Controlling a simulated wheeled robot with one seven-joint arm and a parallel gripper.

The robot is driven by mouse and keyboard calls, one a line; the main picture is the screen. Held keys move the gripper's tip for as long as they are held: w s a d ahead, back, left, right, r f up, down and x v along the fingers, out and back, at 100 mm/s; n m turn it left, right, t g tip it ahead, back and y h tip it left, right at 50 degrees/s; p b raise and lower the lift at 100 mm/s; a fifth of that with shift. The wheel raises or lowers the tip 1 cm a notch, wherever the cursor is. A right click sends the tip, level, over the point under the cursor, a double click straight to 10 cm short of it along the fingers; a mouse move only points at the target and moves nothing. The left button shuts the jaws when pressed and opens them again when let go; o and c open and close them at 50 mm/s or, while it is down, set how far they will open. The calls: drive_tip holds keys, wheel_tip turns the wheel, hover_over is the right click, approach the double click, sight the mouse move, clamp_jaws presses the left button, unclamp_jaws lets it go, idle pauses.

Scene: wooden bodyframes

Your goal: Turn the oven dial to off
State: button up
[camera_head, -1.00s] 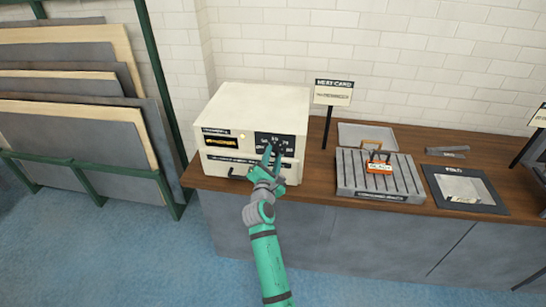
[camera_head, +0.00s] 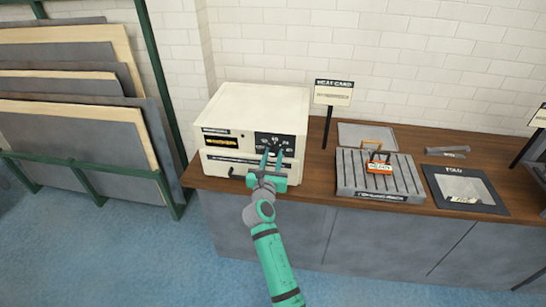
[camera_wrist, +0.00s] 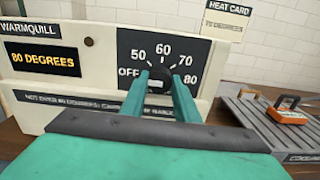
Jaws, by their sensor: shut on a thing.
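The cream oven (camera_head: 251,109) stands at the left end of the wooden counter. Its black dial panel (camera_wrist: 133,45) reads OFF, 50, 60, 70 and 80 in an arc in the wrist view. My gripper (camera_head: 272,153) reaches the panel from the front, its two green fingers side by side. It is shut on the dark dial (camera_wrist: 158,85), which shows only partly between the fingertips. I cannot tell where the dial's pointer stands. The oven's display (camera_wrist: 42,60) reads "80 DEGREES".
A heat card sign (camera_head: 333,92) stands right of the oven. A grey ribbed block (camera_head: 349,184) with an orange-labelled handled piece (camera_head: 379,167) lies beyond it. A dark-framed tray (camera_head: 489,207) lies farther right. Racked boards (camera_head: 70,130) stand left.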

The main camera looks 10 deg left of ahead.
drive_tip(key=shift+f, duration=0.15)
idle(0.4)
drive_tip(key=o, duration=1)
drive_tip(key=shift+o, duration=0.2)
drive_tip(key=s, duration=1)
drive_tip(key=shift+s, duration=0.4)
